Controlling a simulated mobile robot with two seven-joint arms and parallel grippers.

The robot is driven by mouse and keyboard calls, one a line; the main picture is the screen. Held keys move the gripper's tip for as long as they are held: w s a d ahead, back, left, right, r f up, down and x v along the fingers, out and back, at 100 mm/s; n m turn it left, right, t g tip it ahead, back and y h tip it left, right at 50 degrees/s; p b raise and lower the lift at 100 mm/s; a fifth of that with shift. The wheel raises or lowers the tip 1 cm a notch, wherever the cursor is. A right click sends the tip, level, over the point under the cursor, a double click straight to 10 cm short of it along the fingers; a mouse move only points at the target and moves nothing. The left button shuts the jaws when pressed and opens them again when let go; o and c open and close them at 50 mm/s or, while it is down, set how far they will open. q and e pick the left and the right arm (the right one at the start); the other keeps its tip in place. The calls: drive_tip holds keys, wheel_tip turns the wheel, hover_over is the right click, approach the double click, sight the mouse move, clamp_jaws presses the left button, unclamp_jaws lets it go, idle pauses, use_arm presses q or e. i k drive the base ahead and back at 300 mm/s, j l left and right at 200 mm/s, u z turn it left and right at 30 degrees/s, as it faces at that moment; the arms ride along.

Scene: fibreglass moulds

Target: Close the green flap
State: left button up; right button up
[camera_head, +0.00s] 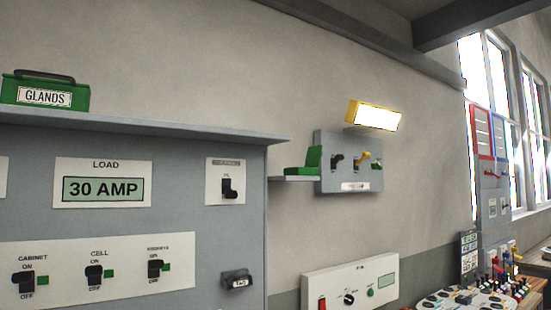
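A small green L-shaped piece (314,160) sits at the left edge of a grey wall panel (345,186). One part stands upright and another lies low to its left on a narrow grey ledge (292,179). It looks like an open flap or lid, but it is too small to tell where it hinges. A smaller green part (377,166) is at the panel's right side. Neither of my grippers is in view.
A green case labelled GLANDS (45,94) stands on the large grey cabinet (150,215) at left. A bright yellow-edged lamp (374,115) sits above the panel. A white box (350,282) is below it. A cluttered bench (470,300) is at lower right.

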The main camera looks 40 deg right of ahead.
sight(315, 153)
drive_tip(key=l+u, duration=0.4)
drive_tip(key=l, duration=1.3)
drive_tip(key=k+l, duration=0.15)
drive_tip(key=l, duration=1.8)
drive_tip(key=k+l, duration=0.15)
drive_tip(key=l, duration=0.8)
